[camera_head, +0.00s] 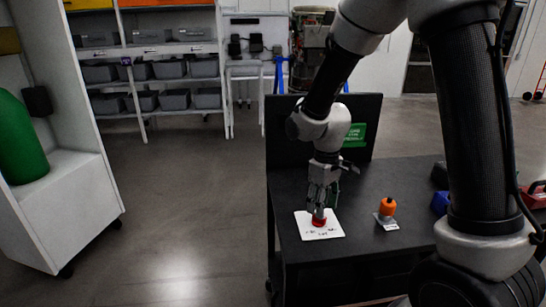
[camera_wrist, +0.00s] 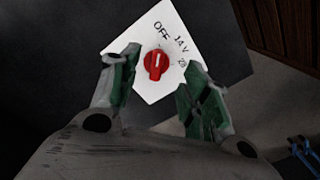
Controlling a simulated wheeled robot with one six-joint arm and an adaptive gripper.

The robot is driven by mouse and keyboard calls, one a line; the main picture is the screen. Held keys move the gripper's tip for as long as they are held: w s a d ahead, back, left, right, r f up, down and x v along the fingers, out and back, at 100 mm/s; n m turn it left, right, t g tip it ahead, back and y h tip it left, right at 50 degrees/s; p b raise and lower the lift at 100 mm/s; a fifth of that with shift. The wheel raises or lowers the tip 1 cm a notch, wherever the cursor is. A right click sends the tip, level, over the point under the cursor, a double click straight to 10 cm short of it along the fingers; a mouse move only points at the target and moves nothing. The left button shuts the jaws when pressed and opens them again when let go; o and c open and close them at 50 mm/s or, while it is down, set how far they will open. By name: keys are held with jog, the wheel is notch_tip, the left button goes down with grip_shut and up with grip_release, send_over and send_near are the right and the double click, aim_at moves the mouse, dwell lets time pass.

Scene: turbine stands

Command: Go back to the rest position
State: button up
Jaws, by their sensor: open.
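My gripper (camera_head: 321,201) hangs at the end of the arm over the front left of the black table. In the wrist view my gripper (camera_wrist: 163,82) is open, with its two green-padded fingers apart on either side of a red knob (camera_wrist: 155,65). The red knob also shows in the head view (camera_head: 319,221), just under the fingertips. It sits on a white plate (camera_head: 304,231) marked "OFF", "14 V" and a partly hidden figure beginning with 2. A white line on the knob runs nearly upright in the wrist view. I cannot tell whether the fingers touch the knob.
An orange knob (camera_head: 387,206) on a grey base stands right of the plate on the black table (camera_head: 365,250). A dark panel (camera_head: 286,120) rises at the table's back. A blue object (camera_head: 440,202) and a red one (camera_head: 535,195) lie at right. Open floor (camera_head: 180,220) is at left.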

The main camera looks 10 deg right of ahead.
jog(key=s, duration=0.1)
jog(key=s+d, duration=0.1)
jog(key=shift+s+m+g, duration=0.35)
jog(key=shift+m+g, duration=0.05)
jog(key=s+d+r+m+t, duration=0.2)
jog(key=s+d+r, duration=0.4)
jog(key=r, duration=0.4)
jog(key=s+d+r+m+t, duration=0.3)
jog(key=s+d+r+m, duration=0.1)
jog(key=s+d+r, duration=0.3)
notch_tip(320, 180, up, 5)
jog(key=s, duration=0.2)
jog(key=shift+s+d+f+m+t, duration=0.2)
jog(key=shift+s+d+m+t, duration=0.1)
jog(key=shift+m, duration=0.1)
